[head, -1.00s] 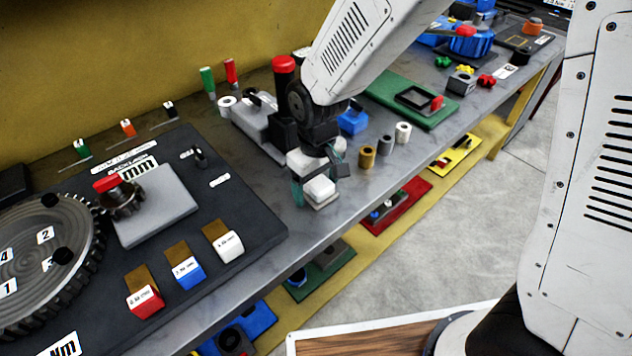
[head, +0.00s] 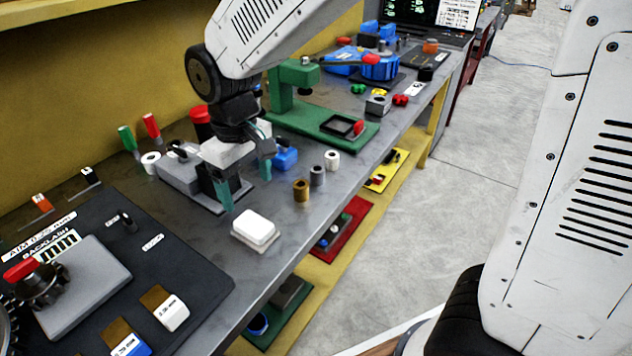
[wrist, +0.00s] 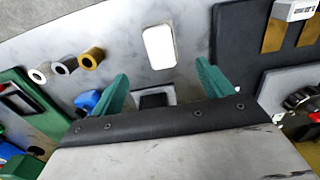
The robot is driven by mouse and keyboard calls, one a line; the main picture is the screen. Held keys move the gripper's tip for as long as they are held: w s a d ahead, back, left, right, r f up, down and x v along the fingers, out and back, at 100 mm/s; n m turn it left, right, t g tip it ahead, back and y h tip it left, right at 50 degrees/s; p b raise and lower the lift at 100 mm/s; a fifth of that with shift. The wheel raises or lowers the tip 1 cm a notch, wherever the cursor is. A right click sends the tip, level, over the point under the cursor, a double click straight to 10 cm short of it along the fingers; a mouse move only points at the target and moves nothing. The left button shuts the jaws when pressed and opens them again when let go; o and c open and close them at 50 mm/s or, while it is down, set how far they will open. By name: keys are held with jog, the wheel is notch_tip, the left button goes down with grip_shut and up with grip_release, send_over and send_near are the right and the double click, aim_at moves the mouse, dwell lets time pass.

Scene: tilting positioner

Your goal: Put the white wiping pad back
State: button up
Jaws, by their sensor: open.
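The white wiping pad (head: 256,227) lies flat near the front edge of the grey bench, on a thin pale base that shows along its lower edge. It also shows in the wrist view (wrist: 159,46), beyond the fingertips. My gripper (head: 246,186) has two green fingers spread apart with nothing between them. It is behind and above the pad, apart from it. In the wrist view the open gripper (wrist: 162,74) has the pad ahead of the gap between its fingers.
Brass (head: 301,190), grey (head: 317,176) and white (head: 332,160) rings stand right of the pad. A grey block fixture (head: 181,170) stands behind my gripper. A black panel (head: 190,262) lies left. The green press (head: 330,122) stands further back. Bare bench surrounds the pad.

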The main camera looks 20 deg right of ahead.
jog(key=s+d+r+m, duration=0.2)
jog(key=s+d+r, duration=0.2)
jog(key=d, duration=0.3)
jog(key=s+d+r+m, duration=0.1)
jog(key=s+d+r, duration=0.25)
jog(key=d, duration=0.25)
jog(key=s+d+m, duration=0.2)
jog(key=s+d, duration=0.1)
jog(key=s, duration=0.3)
jog(key=s+d+m+t, duration=0.1)
jog(key=s+d, duration=0.3)
jog(key=s, duration=0.2)
jog(key=shift+d+r+m, duration=0.2)
jog(key=shift+r+m, duration=0.15)
jog(key=shift+m, duration=0.05)
